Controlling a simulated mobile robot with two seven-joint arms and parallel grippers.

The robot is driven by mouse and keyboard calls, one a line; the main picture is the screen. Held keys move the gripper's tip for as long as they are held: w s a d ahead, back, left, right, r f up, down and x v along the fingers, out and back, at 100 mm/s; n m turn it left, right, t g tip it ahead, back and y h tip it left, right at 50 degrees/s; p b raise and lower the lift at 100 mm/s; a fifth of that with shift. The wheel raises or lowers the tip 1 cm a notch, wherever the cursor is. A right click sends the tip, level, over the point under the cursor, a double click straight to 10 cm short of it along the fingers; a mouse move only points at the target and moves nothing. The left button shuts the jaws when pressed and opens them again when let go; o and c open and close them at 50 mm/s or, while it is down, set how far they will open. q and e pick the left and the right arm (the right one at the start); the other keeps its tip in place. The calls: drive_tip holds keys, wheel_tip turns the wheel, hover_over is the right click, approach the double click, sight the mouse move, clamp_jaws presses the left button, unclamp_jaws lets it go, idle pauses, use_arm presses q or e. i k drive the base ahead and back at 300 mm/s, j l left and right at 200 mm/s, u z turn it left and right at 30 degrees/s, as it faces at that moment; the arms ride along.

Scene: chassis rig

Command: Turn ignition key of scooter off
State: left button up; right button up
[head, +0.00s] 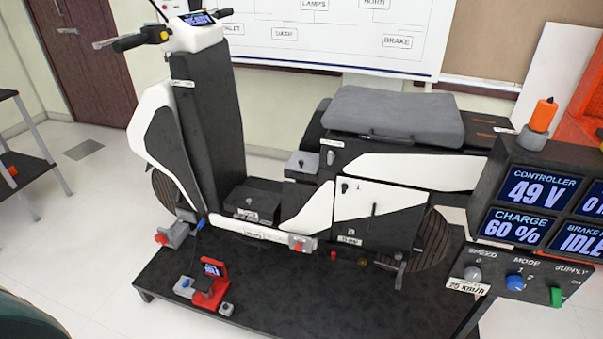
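The scooter (390,165) is white and black and stands upright, side-on, on a dark platform. Its handlebar is at the upper left, with a small lit dash display (198,18) between the grips. The ignition key cannot be made out for certain. A small dark round fitting (345,187) shows on the white side panel below the seat, and a small grey box (302,165) sits in front of the seat; I cannot tell whether either carries the key. Neither of my grippers is in view.
The black platform (300,300) holds a red stand (210,285) with a small screen. At right, a console (530,205) reads 49 V, 60 % and IDLE, above a blue mode knob (515,282) and green supply switch (556,297). A dark shelf (25,170) stands at left.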

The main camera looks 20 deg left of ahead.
sight(183, 95)
drive_tip(key=u, duration=1.3)
drive_tip(key=i+z, duration=0.1)
drive_tip(key=z, duration=0.55)
drive_tip(key=i+j+z, duration=0.45)
drive_tip(key=j, duration=0.15)
drive_tip(key=j+z, duration=0.2)
drive_tip(key=i+j, duration=0.05)
drive_tip(key=j, duration=0.05)
